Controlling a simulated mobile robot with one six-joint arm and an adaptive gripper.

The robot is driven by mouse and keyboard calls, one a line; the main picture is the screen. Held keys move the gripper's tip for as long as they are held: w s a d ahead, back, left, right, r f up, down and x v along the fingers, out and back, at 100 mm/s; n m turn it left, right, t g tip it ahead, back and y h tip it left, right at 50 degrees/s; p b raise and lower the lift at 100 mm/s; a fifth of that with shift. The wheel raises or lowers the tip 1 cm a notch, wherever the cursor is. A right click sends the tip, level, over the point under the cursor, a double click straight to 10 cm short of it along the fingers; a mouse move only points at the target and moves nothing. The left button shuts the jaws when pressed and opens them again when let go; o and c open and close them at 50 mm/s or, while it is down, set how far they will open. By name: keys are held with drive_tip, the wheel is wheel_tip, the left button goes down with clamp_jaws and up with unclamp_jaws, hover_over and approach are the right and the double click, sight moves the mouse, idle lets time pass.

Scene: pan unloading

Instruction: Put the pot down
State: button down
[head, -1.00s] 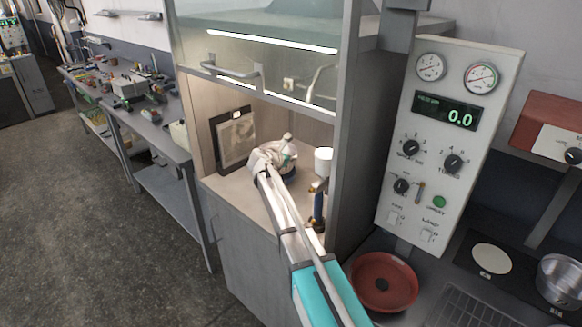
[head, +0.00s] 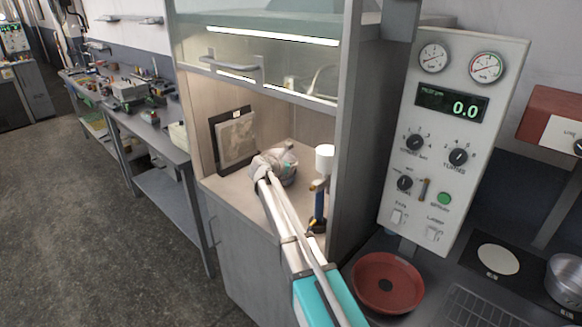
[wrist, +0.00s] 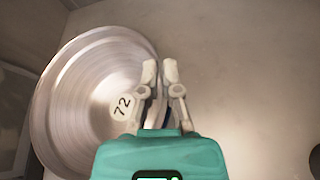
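The pot (wrist: 85,90) is a round, shiny metal vessel with a "72" label inside, filling the left of the wrist view. My gripper (wrist: 159,72) has its two fingers close together on either side of the pot's right rim, and appears shut on it. In the head view the pot (head: 287,168) is inside the lit cabinet, partly hidden behind my gripper (head: 268,163). It is low over the cabinet floor; I cannot tell whether it touches it.
A framed panel (head: 236,140) leans at the cabinet's left wall. A blue-handled item with a white top (head: 324,158) stands to the right. The raised glass sash (head: 270,70) is above. A red pan (head: 388,284) lies outside, lower right. Some cabinet floor (head: 232,186) is bare.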

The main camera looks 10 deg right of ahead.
drive_tip(key=shift+f+b, duration=0.3)
drive_tip(key=shift+b, duration=0.05)
drive_tip(key=c, duration=0.8)
unclamp_jaws()
drive_tip(key=shift+r, duration=0.15)
drive_tip(key=shift+s+a+r+p, duration=0.1)
drive_tip(key=shift+r+p, duration=0.2)
drive_tip(key=shift+p, duration=0.2)
drive_tip(key=p+v, duration=0.4)
drive_tip(key=v, duration=0.7)
drive_tip(key=shift+s+a, duration=0.15)
drive_tip(key=shift+a, duration=0.1)
